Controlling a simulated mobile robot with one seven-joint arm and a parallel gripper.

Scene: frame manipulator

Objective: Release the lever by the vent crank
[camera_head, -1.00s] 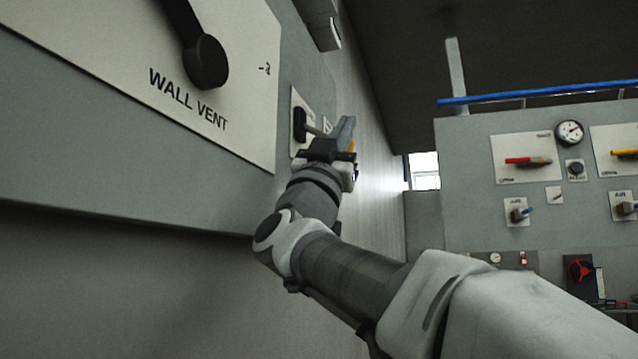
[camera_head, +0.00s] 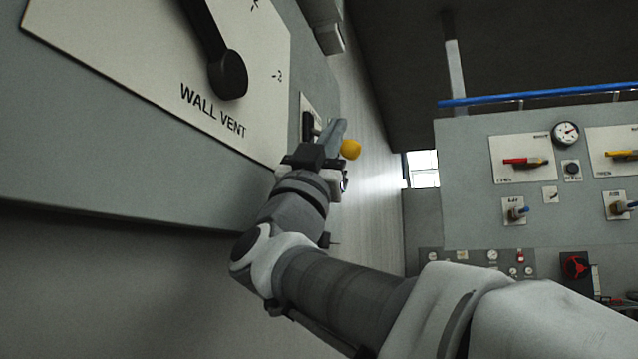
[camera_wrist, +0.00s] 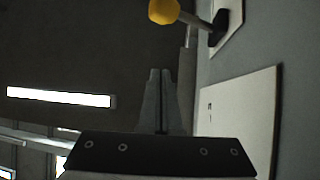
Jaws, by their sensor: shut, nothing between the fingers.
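The lever has a yellow round knob (camera_head: 350,149), which shows just right of my fingers in the head view. Its black base (camera_head: 307,124) sits on a small pale plate on the grey wall panel, and its stem is hidden behind my gripper. In the wrist view the knob (camera_wrist: 163,11) is at the top, beyond my fingertips, with its stem running right to the base. My gripper (camera_head: 338,127) is shut and empty; its closed fingers (camera_wrist: 159,74) point toward the lever side. A gap shows between fingertips and knob in the wrist view. The black vent crank (camera_head: 228,74) is upper left, on the WALL VENT plate.
The WALL VENT plate (camera_head: 150,75) and its grey panel stand close left of my arm. A grey box (camera_head: 328,38) juts out above. On the right is a separate control panel (camera_head: 470,190) with handles and gauges, under a blue rail (camera_head: 540,94). Open space lies between.

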